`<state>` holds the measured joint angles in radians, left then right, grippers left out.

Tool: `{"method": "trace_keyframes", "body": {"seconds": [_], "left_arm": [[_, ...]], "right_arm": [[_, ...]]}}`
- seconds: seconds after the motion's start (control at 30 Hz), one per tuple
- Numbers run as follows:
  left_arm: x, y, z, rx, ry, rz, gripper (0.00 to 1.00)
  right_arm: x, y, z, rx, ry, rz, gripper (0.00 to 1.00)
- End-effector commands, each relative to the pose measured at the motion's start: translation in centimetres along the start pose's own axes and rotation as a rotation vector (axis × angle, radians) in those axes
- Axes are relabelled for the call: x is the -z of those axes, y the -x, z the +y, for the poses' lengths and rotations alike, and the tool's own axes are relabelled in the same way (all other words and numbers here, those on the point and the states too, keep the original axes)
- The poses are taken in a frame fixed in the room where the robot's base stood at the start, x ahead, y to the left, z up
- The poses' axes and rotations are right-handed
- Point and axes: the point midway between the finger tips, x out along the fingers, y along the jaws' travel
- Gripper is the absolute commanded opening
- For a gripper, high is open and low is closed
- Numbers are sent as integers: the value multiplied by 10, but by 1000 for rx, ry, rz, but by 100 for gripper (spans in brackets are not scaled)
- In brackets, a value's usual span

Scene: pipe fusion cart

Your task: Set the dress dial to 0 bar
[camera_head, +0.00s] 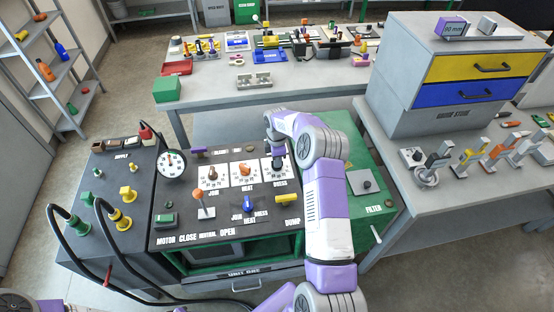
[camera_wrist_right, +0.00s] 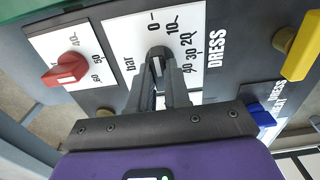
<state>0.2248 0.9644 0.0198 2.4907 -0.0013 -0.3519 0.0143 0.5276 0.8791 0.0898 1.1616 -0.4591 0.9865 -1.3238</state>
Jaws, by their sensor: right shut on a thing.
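The dress dial (camera_wrist_right: 157,52) has a dark knob on a white plate marked 0, 10, 20, 30 and bar, beside the word DRESS. It also shows in the head view (camera_head: 280,168) at the right end of the dial row. My right gripper (camera_wrist_right: 158,72) is shut on the knob, one finger on each side; in the head view the gripper (camera_head: 277,152) stands over that dial. The knob's top end faces roughly the 0 and 10 marks; its exact setting is hard to tell, as the fingers hide part of it. My left gripper is out of view.
The heat dial with a red knob (camera_wrist_right: 66,70) sits beside the dress dial. A pressure gauge (camera_head: 172,164) stands at the panel's left. Black hoses (camera_head: 62,250) loop at the left.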

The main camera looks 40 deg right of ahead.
Motion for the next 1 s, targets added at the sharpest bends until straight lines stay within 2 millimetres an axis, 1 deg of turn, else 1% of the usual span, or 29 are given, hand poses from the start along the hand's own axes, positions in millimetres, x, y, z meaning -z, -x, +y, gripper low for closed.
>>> {"method": "trace_keyframes", "body": {"seconds": [0.03,0.07,0.2,0.47,0.57,0.9,1.0], "left_arm": [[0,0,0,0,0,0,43],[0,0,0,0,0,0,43],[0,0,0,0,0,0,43],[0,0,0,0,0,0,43],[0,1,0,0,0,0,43],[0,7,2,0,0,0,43],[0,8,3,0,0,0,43]], "right_arm": [[0,0,0,-1,4,0,0],[0,0,0,-1,4,0,22],[0,0,0,-1,2,0,43],[0,1,0,-1,1,0,43],[0,7,1,-3,1,0,43],[0,61,1,-3,1,-1,43],[1,71,0,-2,2,0,43]]}}
